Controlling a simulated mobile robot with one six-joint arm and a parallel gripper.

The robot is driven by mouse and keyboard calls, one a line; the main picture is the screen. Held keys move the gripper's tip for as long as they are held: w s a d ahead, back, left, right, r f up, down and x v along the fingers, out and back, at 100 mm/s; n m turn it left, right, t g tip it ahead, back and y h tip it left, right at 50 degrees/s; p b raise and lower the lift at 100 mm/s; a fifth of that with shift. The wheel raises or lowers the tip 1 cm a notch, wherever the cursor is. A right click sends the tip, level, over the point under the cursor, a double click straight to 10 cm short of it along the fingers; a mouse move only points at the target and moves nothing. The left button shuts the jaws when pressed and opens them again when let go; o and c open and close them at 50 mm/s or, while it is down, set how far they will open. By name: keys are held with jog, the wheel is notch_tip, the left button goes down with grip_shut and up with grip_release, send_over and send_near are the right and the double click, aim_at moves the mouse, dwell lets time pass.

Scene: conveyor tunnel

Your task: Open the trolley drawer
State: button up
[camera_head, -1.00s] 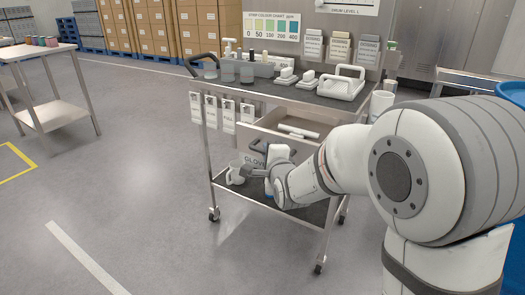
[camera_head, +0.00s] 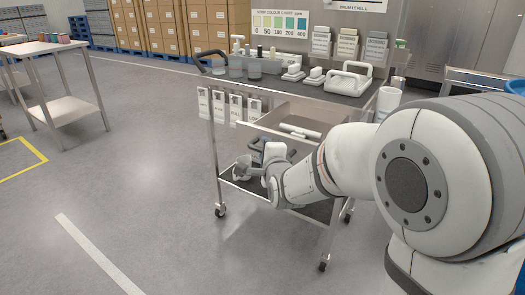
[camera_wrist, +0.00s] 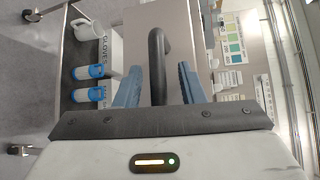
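The trolley (camera_head: 213,150) stands ahead with a light grey drawer (camera_head: 262,128) under its top. A white tool lies at the drawer's opening; how far out the drawer is, I cannot tell. In the wrist view the drawer's light panel (camera_wrist: 188,22) carries a black bar handle (camera_wrist: 160,45). My gripper (camera_wrist: 161,72) is open, with one blue-grey finger on each side of the handle and gaps visible between. In the head view my gripper (camera_head: 245,166) is low in front of the trolley, partly hiding the lower shelf.
A white mug (camera_wrist: 84,27), a gloves box (camera_wrist: 103,48) and blue-capped bottles (camera_wrist: 86,72) sit on the lower shelf. Bottles and white-handled items crowd the trolley top. Hanging tags (camera_head: 220,104) line its left side.

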jog(key=shift+s+d, duration=0.1)
jog(key=p+v, duration=0.1)
jog(key=v, duration=0.6)
jog(key=shift+s+p, duration=0.3)
jog(key=shift+d+r, duration=0.1)
jog(key=s+d+r+n+g+h+p, duration=0.2)
jog(key=s+d+r+n+g+p, duration=0.4)
jog(key=s+r+p, duration=0.5)
jog(key=s+d+r+n+g+h+p, duration=0.2)
jog(key=s+d+r+n+g+p, duration=0.5)
jog(key=p, duration=1.3)
jog(key=s+d+r+n, duration=0.3)
jog(key=s+d+r, duration=0.1)
jog(key=s+r, duration=0.1)
jog(key=shift+s+r+h, duration=0.25)
jog(key=shift+r+h, duration=0.15)
jog(key=shift+r, duration=0.35)
